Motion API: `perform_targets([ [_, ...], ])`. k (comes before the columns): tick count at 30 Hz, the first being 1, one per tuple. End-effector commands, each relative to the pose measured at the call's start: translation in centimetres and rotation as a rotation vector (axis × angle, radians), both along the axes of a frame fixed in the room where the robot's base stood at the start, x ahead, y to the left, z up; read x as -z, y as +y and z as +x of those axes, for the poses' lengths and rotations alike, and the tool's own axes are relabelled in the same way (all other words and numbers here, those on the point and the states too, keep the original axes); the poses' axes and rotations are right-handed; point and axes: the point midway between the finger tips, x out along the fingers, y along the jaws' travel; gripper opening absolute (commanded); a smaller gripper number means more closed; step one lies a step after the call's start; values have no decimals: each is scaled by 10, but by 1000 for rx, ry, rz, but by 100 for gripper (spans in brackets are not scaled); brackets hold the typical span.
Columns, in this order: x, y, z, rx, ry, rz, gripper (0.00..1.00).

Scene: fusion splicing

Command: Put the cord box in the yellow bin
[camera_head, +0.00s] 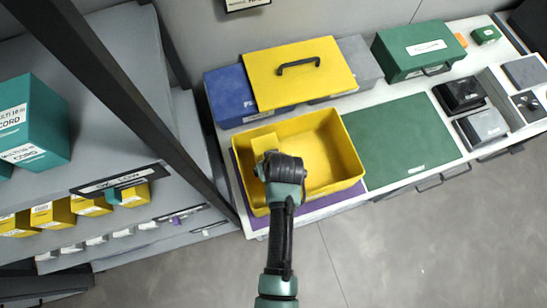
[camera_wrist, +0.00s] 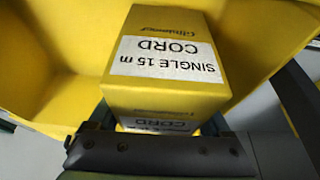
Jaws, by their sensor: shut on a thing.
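The cord box is yellow with a white label reading "SINGLE 15 m CORD"; it fills the middle of the wrist view (camera_wrist: 165,60). My gripper (camera_wrist: 160,128) is shut on its near end. In the head view the box (camera_head: 264,142) shows just beyond my gripper (camera_head: 270,158), over the left part of the yellow bin (camera_head: 335,150). The bin is open and looks otherwise empty. Its yellow walls (camera_wrist: 50,60) surround the box in the wrist view. My wrist hides part of the bin, and I cannot tell whether the box touches its floor.
Shelves at left hold several yellow boxes (camera_head: 55,213) and a teal box (camera_head: 35,120).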

Motion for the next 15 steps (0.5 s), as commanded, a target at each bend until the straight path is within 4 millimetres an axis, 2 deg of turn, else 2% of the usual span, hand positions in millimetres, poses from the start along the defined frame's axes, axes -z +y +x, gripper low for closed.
perform_targets([
  [4, 11, 0, 1, 0, -1, 0, 5],
  [9, 34, 0, 1, 2, -2, 0, 5],
  [15, 45, 0, 1, 1, -3, 0, 5],
])
